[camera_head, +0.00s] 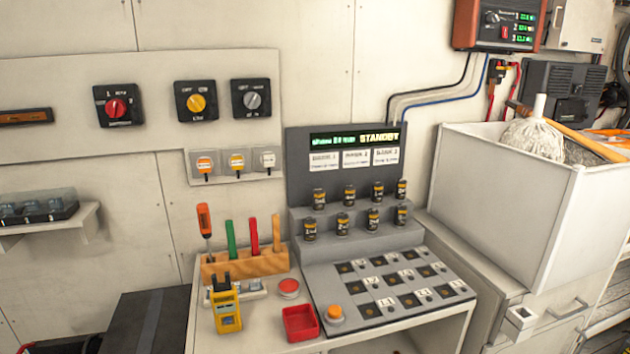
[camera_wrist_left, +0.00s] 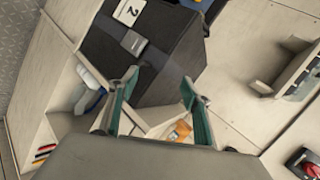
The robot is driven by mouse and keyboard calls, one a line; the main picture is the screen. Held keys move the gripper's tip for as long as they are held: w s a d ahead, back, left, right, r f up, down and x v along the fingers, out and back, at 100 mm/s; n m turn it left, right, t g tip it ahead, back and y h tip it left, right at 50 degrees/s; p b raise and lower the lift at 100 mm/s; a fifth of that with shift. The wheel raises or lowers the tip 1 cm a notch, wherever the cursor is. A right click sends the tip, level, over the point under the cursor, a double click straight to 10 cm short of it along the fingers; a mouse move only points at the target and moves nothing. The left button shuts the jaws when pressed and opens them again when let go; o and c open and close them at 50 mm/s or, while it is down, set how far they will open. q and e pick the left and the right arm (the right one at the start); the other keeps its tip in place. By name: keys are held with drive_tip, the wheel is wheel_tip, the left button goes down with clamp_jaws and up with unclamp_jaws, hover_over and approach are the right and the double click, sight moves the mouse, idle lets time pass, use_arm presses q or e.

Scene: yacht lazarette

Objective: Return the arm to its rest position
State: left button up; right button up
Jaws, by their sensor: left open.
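My left gripper (camera_wrist_left: 160,88) shows in the left wrist view, its two green-lined fingers spread apart with nothing between the tips. Beyond the fingers is a dark box (camera_wrist_left: 150,55) with a label marked 2 on top. I cannot tell whether the fingers touch anything, but they look clear of it. In the head view neither gripper can be made out. The dark box (camera_head: 148,322) stands at the lower left there, beside the white bench (camera_head: 207,340).
The bench holds a grey console (camera_head: 345,170) with several fuses, a tool rack (camera_head: 245,262), a yellow meter (camera_head: 226,312) and a red tray (camera_head: 300,323). A white bin (camera_head: 500,190) stands right. A small shelf (camera_head: 85,222) juts from the wall at left.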

use_arm(q)
drive_tip(key=s+a+f+n+g+h, duration=0.1)
drive_tip(key=s+a+f, duration=0.15)
drive_tip(key=s, duration=0.85)
drive_tip(key=w+d+f+n+t+h, duration=0.2)
drive_tip(key=d+f+h, duration=0.5)
drive_tip(key=d+f, duration=0.7)
drive_tip(key=d+n+t, duration=0.1)
drive_tip(key=d, duration=0.2)
drive_tip(key=shift+d+h, duration=0.2)
drive_tip(key=shift+h, duration=0.1)
